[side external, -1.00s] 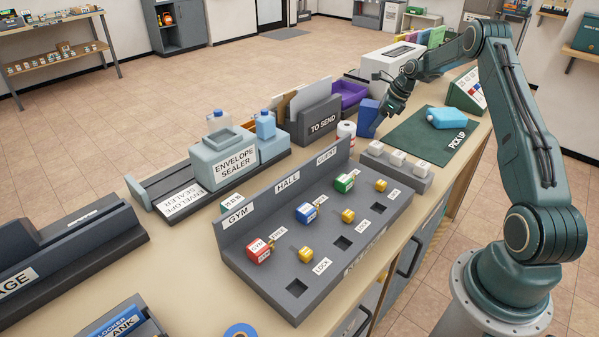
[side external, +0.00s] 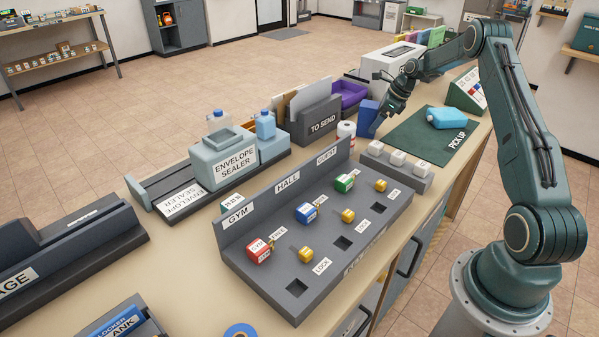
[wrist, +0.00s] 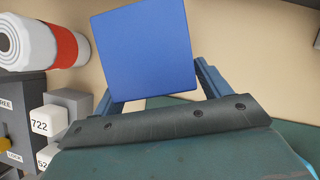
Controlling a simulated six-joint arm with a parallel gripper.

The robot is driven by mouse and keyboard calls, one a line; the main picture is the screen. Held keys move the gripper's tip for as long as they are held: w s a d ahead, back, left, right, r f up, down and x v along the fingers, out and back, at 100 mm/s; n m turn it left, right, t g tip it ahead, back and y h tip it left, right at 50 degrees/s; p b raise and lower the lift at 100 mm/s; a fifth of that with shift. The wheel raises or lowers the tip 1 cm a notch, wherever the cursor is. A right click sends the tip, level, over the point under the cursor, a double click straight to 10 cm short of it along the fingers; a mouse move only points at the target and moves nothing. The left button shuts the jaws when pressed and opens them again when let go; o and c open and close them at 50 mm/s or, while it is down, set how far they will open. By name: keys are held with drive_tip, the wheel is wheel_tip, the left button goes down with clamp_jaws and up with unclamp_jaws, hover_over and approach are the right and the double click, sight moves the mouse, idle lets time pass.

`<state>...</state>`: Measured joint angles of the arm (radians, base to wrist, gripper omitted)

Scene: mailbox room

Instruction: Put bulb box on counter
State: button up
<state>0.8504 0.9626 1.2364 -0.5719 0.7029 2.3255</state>
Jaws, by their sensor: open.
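A blue box (side external: 367,118) stands upright on the counter (side external: 333,213), by the near left corner of the dark green pick-up mat. I see no lettering on it, so I cannot confirm it is the bulb box. In the wrist view the blue box (wrist: 143,50) shows as a plain square face. My gripper (side external: 378,124) is at the box's right side in the side view. In the wrist view my gripper (wrist: 155,88) is open, with one finger toward each side of the box. The box hides part of the fingers, and contact cannot be told.
A paper roll with a red band (side external: 346,134) stands left of the box. Numbered white blocks on a grey stand (side external: 397,160) are in front. A light blue bottle (side external: 446,118) lies on the green mat (side external: 420,128). The grey TO SEND holder (side external: 318,125) is farther left.

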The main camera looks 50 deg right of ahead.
drive_tip(key=v, duration=1.1)
drive_tip(key=shift+r, duration=0.35)
drive_tip(key=shift+s, duration=0.1)
drive_tip(key=s+a+r+n, duration=0.1)
drive_tip(key=a+r+n, duration=0.4)
drive_tip(key=a, duration=0.4)
drive_tip(key=s+a+r+n+h, duration=0.1)
drive_tip(key=a+r+n, duration=0.4)
drive_tip(key=a, duration=0.3)
drive_tip(key=s+a+r+n, duration=0.2)
drive_tip(key=a+r+n, duration=0.25)
drive_tip(key=a, duration=0.45)
drive_tip(key=s+a+r+n, duration=0.3)
drive_tip(key=s+a+n, duration=0.5)
drive_tip(key=s+a, duration=0.2)
drive_tip(key=s+a+f+n, duration=0.2)
drive_tip(key=s+n, duration=0.2)
drive_tip(key=s, duration=0.2)
drive_tip(key=s+a+f+n+h, duration=0.1)
drive_tip(key=s+a+f+n, duration=0.1)
drive_tip(key=s+n, duration=0.3)
drive_tip(key=shift+s+f+t, duration=0.35)
drive_tip(key=shift+s+t, duration=0.05)
drive_tip(key=shift+s, duration=0.25)
